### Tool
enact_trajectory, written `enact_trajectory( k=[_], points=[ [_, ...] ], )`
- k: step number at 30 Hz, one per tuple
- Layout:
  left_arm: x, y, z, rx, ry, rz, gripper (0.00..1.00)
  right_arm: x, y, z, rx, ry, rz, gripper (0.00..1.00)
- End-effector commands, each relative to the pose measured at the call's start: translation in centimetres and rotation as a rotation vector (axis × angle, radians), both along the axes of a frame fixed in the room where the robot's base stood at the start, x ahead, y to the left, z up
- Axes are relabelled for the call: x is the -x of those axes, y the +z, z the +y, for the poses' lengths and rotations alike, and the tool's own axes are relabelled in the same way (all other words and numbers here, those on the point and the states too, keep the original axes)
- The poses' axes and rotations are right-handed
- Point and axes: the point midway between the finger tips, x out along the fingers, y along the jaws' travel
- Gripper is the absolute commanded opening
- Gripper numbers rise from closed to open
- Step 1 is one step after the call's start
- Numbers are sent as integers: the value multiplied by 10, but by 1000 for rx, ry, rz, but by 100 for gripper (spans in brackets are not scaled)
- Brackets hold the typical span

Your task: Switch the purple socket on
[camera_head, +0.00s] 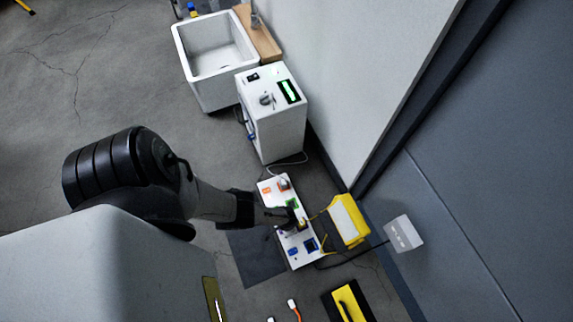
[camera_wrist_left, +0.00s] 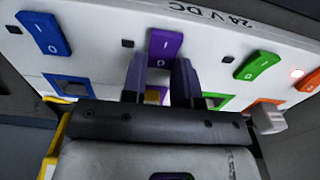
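A white socket board (camera_head: 273,196) lies on the floor with blue, purple, green and orange switches. In the left wrist view, the purple switch (camera_wrist_left: 165,46) sits at upper middle, its small indicator (camera_wrist_left: 127,43) dark. My left gripper (camera_head: 290,219) reaches over the board's middle. In the wrist view my left gripper (camera_wrist_left: 160,72) has its fingers apart, their tips near the lower end of the purple switch. A yellowish piece (camera_wrist_left: 155,95) shows between the fingers, partly hidden; I cannot tell whether they touch it. My right gripper is not in view.
The blue switch (camera_wrist_left: 45,33) and green switch (camera_wrist_left: 257,64) flank the purple one. The orange switch's indicator (camera_wrist_left: 297,73) glows. A pale plug (camera_wrist_left: 268,118) stands near the orange socket. A yellow case (camera_head: 347,221) and white machine (camera_head: 275,125) stand close to the board.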

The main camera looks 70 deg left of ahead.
Motion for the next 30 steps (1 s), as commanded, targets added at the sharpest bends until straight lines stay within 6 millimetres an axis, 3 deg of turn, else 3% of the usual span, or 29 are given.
enact_trajectory(
  k=[6,21,30],
  points=[
    [0,0,0,0,0,0,4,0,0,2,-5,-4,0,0],
    [7,2,0,-14,1,-241,4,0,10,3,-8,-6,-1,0],
    [7,3,0,-15,0,-258,4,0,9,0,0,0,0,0]
  ],
)
